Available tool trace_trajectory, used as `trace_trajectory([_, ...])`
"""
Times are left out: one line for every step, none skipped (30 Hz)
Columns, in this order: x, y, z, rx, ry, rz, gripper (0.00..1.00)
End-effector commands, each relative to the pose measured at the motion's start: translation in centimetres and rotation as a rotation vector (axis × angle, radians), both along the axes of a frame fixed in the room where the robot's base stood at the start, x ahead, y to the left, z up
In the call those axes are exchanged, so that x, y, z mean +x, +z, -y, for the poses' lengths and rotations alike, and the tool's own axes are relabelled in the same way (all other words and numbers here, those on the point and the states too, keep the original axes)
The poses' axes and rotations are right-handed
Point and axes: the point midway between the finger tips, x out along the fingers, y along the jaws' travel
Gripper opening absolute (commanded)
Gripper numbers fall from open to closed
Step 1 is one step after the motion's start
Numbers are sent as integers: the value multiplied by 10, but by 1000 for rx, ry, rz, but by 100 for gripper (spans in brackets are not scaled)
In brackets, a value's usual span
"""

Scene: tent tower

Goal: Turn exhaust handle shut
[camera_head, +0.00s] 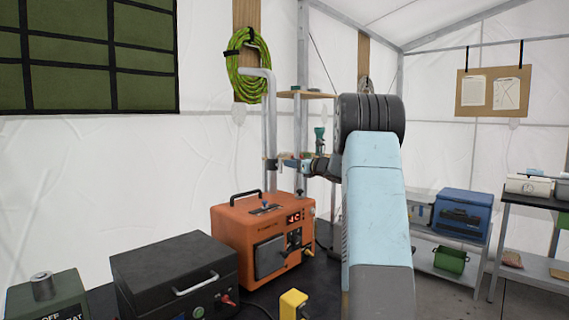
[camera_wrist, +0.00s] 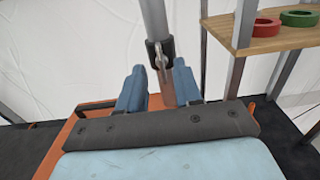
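The exhaust pipe (camera_head: 268,120) is a grey vertical tube rising behind the orange machine (camera_head: 262,235). A dark collar (camera_wrist: 160,50) sits on its lower end in the wrist view, with a small metal handle (camera_wrist: 158,62) hanging at its front. My gripper (camera_wrist: 159,74) is open, its two blue fingers spread wide on either side of the handle's lower end. I cannot tell whether either finger touches it. In the head view, my gripper (camera_head: 293,164) is small and reaches left to the pipe at collar height.
A black case (camera_head: 172,275) and a yellow block (camera_head: 293,304) stand in front of the orange machine. A wooden shelf (camera_wrist: 270,38) with a red ring (camera_wrist: 254,27) and a green ring (camera_wrist: 298,18) is right of the pipe. A green hose coil (camera_head: 247,65) hangs behind.

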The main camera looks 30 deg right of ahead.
Motion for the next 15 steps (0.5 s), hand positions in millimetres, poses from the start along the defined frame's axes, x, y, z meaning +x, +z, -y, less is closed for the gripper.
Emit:
trace_trajectory([9, 0, -4, 0, 1, 0, 34])
trace_trajectory([14, 0, -5, 0, 1, 0, 34])
trace_trajectory([20, -1, -8, 1, 2, 0, 34])
trace_trajectory([25, 0, -10, 1, 2, 0, 34])
trace_trajectory([29, 0, -11, 1, 1, 0, 34])
trace_trajectory([33, 0, -12, 1, 0, 0, 34])
trace_trajectory([37, 0, -13, 0, 0, 0, 34])
trace_trajectory([40, 0, -14, 0, 0, 0, 34])
trace_trajectory([44, -1, -16, 1, 1, 0, 34])
trace_trajectory([46, 0, -17, 0, 1, 0, 34])
trace_trajectory([48, 0, -18, 0, 1, 0, 34])
trace_trajectory([51, 0, -18, -1, 0, 0, 34])
trace_trajectory([52, 0, -19, -1, -1, 0, 34])
trace_trajectory([53, 0, -19, -1, -1, 0, 34])
trace_trajectory([54, 0, -19, 0, -1, 0, 34])
